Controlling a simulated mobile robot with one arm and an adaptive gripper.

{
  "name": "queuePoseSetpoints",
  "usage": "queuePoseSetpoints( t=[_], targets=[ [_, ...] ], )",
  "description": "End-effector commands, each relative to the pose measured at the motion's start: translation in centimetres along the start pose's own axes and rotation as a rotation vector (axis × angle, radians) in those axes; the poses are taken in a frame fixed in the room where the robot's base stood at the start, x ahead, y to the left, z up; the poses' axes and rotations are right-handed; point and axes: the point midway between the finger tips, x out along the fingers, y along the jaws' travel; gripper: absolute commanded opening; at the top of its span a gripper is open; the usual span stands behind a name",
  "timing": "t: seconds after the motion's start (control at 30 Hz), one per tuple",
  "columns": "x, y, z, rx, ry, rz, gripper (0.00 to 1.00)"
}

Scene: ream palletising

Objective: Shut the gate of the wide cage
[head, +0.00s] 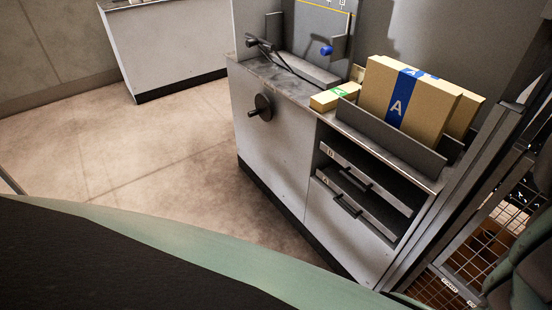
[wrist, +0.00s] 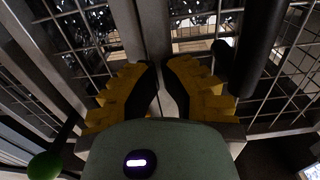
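Wire mesh panels in grey frames, part of a cage (wrist: 200,20), fill the far side of the wrist view. A grey upright (wrist: 152,30) runs between two panels. My gripper (wrist: 162,66) has yellow stepped fingers with dark inner pads. The fingers are apart, with the grey upright showing in the gap; I cannot tell whether they touch it. A thick black bar (wrist: 262,45) stands just right of the fingers. In the head view, only a strip of cage mesh (head: 480,250) shows at the lower right. Which panel is the gate is not clear.
A grey cabinet (head: 275,150) with drawers stands beside the cage, carrying boxes marked A (head: 400,95). Another cabinet (head: 165,45) stands at the back left. The floor (head: 120,150) between is clear. A green ball (wrist: 45,165) on a dark rod is at lower left in the wrist view.

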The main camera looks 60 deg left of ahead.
Motion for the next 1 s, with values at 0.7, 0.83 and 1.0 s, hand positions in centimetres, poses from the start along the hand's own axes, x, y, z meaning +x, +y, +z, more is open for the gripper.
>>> queuePoseSetpoints(
  t=[0.7, 0.83, 1.0],
  targets=[
    [2.3, -0.1, 0.0, 0.001, -0.001, -0.002, 0.0],
    [2.3, -0.2, 0.1, 0.001, -0.003, -0.003, 0.0],
    [2.2, -0.3, 0.1, 0.001, -0.005, -0.004, 0.0]
  ],
)
